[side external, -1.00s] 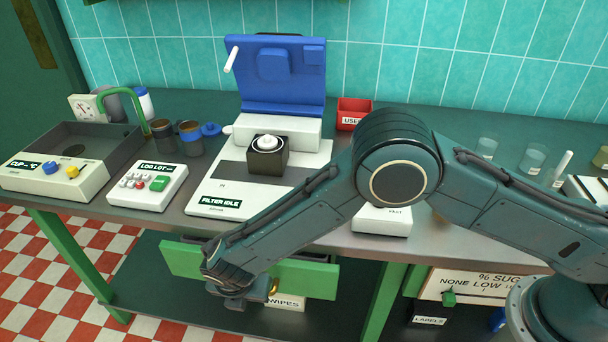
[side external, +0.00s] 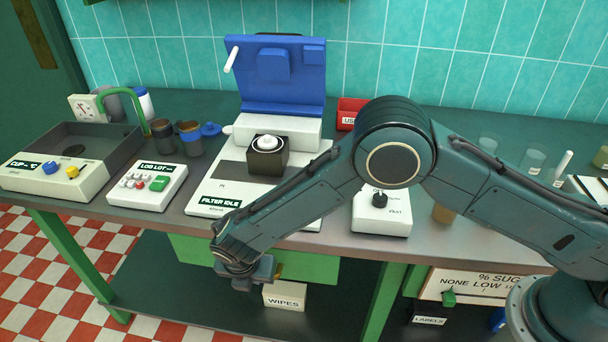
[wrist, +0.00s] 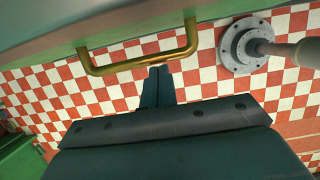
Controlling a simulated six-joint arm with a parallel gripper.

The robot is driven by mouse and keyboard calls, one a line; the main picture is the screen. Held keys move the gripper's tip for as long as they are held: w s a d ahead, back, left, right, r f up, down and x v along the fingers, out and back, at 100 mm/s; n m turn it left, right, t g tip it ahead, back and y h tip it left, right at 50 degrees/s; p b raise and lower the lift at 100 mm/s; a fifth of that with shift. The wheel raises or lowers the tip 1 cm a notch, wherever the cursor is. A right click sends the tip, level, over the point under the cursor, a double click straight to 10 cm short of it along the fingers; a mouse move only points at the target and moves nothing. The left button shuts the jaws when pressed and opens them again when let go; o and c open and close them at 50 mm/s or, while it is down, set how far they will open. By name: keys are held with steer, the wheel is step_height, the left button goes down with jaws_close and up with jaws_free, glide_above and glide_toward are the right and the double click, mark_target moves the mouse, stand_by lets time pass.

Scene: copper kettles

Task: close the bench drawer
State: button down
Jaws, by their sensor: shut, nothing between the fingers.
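The bench drawer's green front (side external: 310,269) sits under the bench top in the side view, with no open gap visible above it. My arm covers part of it. My gripper (side external: 272,268) is at the front of the drawer, shut and empty. In the wrist view, the shut fingers (wrist: 160,70) point at the drawer's brass handle (wrist: 140,65) and overlap its bar in the picture. I cannot tell whether they touch it.
A white WIPES box (side external: 284,296) stands on the dark lower shelf below the drawer. The bench top holds a FILTER IDLE machine (side external: 225,185), a LOG LOT keypad (side external: 150,187) and a white knob box (side external: 381,215). My arm reaches across the bench front.

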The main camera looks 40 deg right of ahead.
steer(key=s+a+r, duration=0.2)
steer(key=r, duration=0.3)
steer(key=s+a+r, duration=0.2)
steer(key=r, duration=0.3)
steer(key=shift+s+a+r, duration=0.15)
steer(key=shift+s+a, duration=0.2)
steer(key=shift+a, duration=0.05)
steer(key=shift+r, duration=0.1)
